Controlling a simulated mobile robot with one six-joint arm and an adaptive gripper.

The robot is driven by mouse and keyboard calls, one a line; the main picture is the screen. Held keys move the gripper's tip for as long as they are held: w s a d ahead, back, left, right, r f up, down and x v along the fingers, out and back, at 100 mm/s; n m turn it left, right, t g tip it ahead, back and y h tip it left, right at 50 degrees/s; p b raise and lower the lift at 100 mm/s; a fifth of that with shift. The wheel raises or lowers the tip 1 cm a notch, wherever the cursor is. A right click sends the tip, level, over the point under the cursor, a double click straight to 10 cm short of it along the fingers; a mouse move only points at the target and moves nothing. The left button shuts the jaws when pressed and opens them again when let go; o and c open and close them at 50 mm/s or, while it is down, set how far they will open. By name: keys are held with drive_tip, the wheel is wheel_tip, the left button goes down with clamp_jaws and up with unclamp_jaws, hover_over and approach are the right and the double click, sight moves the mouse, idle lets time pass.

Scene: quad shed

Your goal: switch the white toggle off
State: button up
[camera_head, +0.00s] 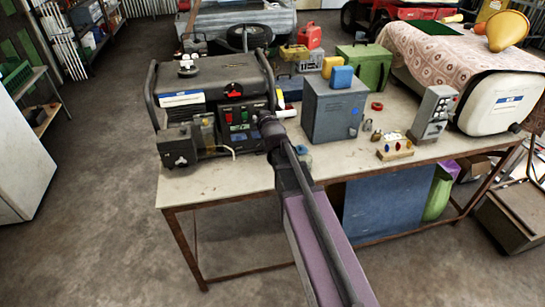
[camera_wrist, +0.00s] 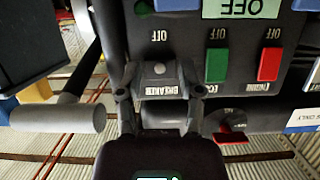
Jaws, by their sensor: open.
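The generator (camera_head: 215,75) stands on the left of the bench, its switch panel facing me. The wrist view is upside down. It shows a green switch (camera_wrist: 216,65) and a red switch (camera_wrist: 268,65), with OFF markings. The white toggle appears to be in the same row, in the BREAKER position; only a small pale spot (camera_wrist: 160,68) shows between my fingers, so its tilt cannot be told. My gripper (camera_wrist: 158,98) is open in front of that position; contact is unclear. In the head view my gripper (camera_head: 265,122) hides this part of the panel.
A pale grey cylinder (camera_wrist: 60,118) on a dark bar is left of my gripper in the wrist view. A red-marked knob (camera_wrist: 232,126) is close on the right. A grey box (camera_head: 333,110) stands right of my arm on the bench (camera_head: 345,168). Floor at left is clear.

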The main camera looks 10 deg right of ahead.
drive_tip(key=shift+r+g+p, duration=0.3)
drive_tip(key=shift+p, duration=0.4)
